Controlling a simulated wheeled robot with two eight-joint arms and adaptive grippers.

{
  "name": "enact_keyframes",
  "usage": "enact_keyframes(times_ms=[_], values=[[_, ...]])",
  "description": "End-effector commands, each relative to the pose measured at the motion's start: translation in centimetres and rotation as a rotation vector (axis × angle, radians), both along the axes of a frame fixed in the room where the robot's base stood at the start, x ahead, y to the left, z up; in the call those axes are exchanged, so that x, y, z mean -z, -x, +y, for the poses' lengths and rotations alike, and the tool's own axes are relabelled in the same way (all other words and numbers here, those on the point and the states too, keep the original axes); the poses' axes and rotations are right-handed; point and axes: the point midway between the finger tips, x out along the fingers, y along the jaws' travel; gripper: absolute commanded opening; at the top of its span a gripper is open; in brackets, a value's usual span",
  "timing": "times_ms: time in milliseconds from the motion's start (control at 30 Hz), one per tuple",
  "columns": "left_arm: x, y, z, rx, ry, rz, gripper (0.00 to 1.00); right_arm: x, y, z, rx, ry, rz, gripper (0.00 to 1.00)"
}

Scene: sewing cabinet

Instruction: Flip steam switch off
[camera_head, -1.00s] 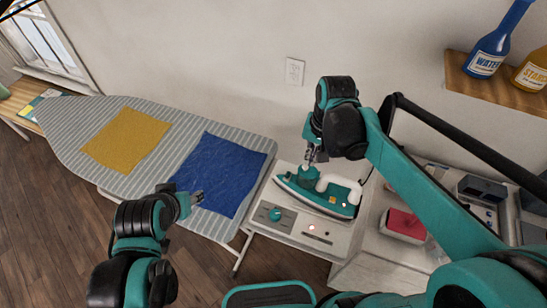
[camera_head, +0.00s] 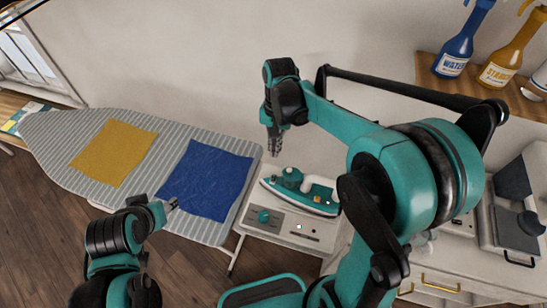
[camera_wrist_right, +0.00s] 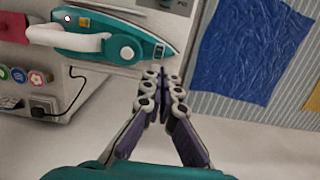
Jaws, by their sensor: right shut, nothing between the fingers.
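The teal and white iron (camera_head: 298,190) rests on the white steam station (camera_head: 290,237), right of the ironing board. In the right wrist view the shut fingertips (camera_wrist_right: 161,74) are near the iron's tip (camera_wrist_right: 165,52). My left gripper (camera_head: 174,204) is over the board's blue cloth edge; its jaws are too small to read.
The striped ironing board (camera_head: 60,130) holds a yellow cloth (camera_head: 113,152) and a blue cloth (camera_head: 208,180). Bottles (camera_head: 458,45) stand on a wall shelf at upper right. A cabinet with drawers (camera_head: 430,282) is at right. A cord (camera_wrist_right: 75,103) shows in the wrist view.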

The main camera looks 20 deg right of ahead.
Motion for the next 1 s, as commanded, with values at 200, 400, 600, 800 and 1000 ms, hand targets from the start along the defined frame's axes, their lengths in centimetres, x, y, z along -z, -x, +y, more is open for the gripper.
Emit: enact_keyframes(times_ms=[200,400,600,800,1000], values=[[1.3,0.0,0.0,0.0,0.0,0.0,0.46,4.7,0.5,0.4,0.0,0.0,0.0,0.0],[2.3,0.0,0.0,0.0,0.0,0.0,0.46,8.8,1.0,0.7,-0.001,0.0,0.0,0.0],[3.0,0.0,0.0,0.0,0.0,0.0,0.46,11.5,1.3,0.9,-0.001,0.0,0.0,0.0],[3.2,0.0,0.0,0.0,0.0,0.0,0.46,12.4,1.5,1.0,-0.001,0.0,0.0,0.0],[3.1,0.0,0.0,0.0,0.0,0.0,0.46,12.4,1.5,1.0,-0.001,0.0,0.0,0.0]])
